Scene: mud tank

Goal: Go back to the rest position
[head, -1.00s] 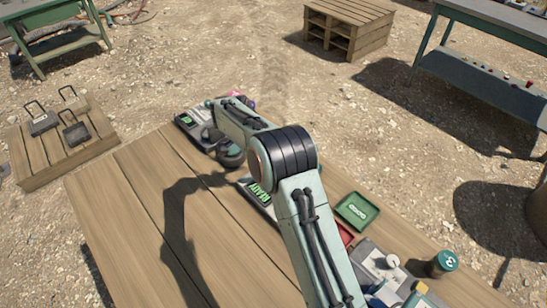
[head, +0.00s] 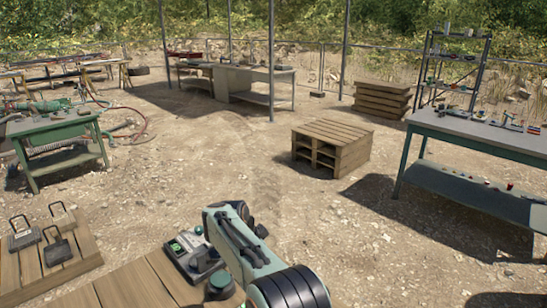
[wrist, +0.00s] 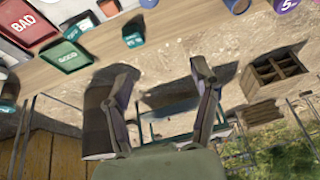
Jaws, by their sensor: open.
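My gripper (wrist: 162,68) shows in the wrist view with its two fingers spread wide apart and nothing between them. It hangs over sandy ground beside the edge of a wooden table (wrist: 222,28). In the head view only links of my arm show at the bottom, and I cannot make out the gripper there. The table's far corner (head: 135,285) shows at the bottom of the head view.
A red tray marked BAD (wrist: 35,25), a green tray marked GOOD (wrist: 68,56) and small lidded containers sit along the table in the wrist view. A pallet stack (head: 332,147), green bench (head: 55,125) and right-hand workbench (head: 480,135) stand apart on open gravel.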

